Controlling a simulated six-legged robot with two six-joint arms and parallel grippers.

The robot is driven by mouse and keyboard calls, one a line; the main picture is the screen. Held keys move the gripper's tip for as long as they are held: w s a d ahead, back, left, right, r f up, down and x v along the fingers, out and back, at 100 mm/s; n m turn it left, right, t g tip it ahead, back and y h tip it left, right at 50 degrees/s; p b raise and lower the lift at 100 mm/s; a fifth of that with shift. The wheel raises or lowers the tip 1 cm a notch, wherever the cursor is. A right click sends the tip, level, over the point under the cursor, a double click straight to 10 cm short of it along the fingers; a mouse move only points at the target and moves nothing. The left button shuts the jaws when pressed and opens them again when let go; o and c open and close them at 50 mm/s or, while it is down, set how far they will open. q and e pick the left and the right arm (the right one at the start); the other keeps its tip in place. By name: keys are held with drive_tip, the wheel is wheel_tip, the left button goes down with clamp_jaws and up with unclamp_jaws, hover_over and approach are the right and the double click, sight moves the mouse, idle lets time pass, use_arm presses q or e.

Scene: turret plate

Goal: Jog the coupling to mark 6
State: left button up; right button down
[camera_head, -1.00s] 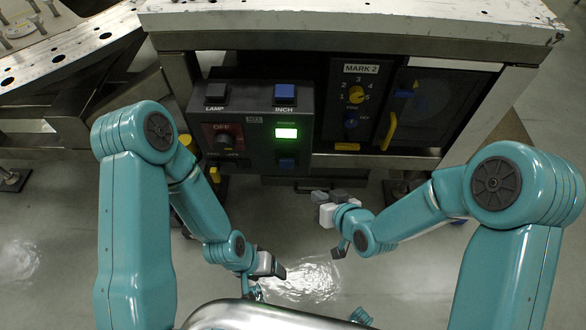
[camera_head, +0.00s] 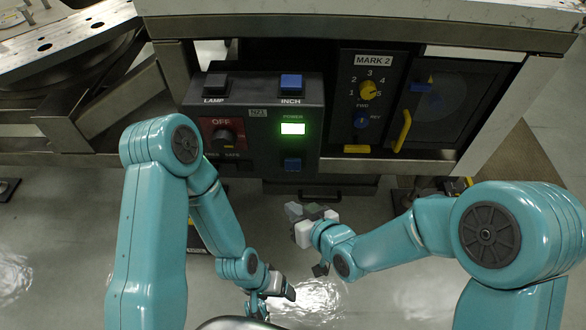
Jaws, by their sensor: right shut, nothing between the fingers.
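The control box (camera_head: 262,110) has a black LAMP button (camera_head: 216,81), a blue INCH button (camera_head: 291,82), a red OFF plate with a dark rotary switch (camera_head: 223,137) and a lit green-white POWER lamp (camera_head: 292,129). The coupling cannot be made out. My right gripper (camera_head: 296,211) is shut and empty, in front of and below the box. My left gripper (camera_head: 287,292) is lower and nearer; its jaws are unclear.
A dark window door (camera_head: 440,105) with a yellow handle (camera_head: 403,131) and blue latch (camera_head: 421,87) is right of the knob panel. A pale bench top (camera_head: 470,12) overhangs above. A perforated plate (camera_head: 70,38) is at upper left. Open floor lies between my arms.

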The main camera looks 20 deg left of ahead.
sight(293, 164)
drive_tip(key=shift+r, duration=0.1)
drive_tip(key=w+a+p, duration=0.1)
drive_tip(key=w+a, duration=0.1)
drive_tip(key=w, duration=0.6)
drive_tip(key=shift+w+a, duration=0.2)
drive_tip(key=shift+w, duration=0.1)
idle(2.0)
drive_tip(key=shift+w+a, duration=0.1)
drive_tip(key=shift+w, duration=0.25)
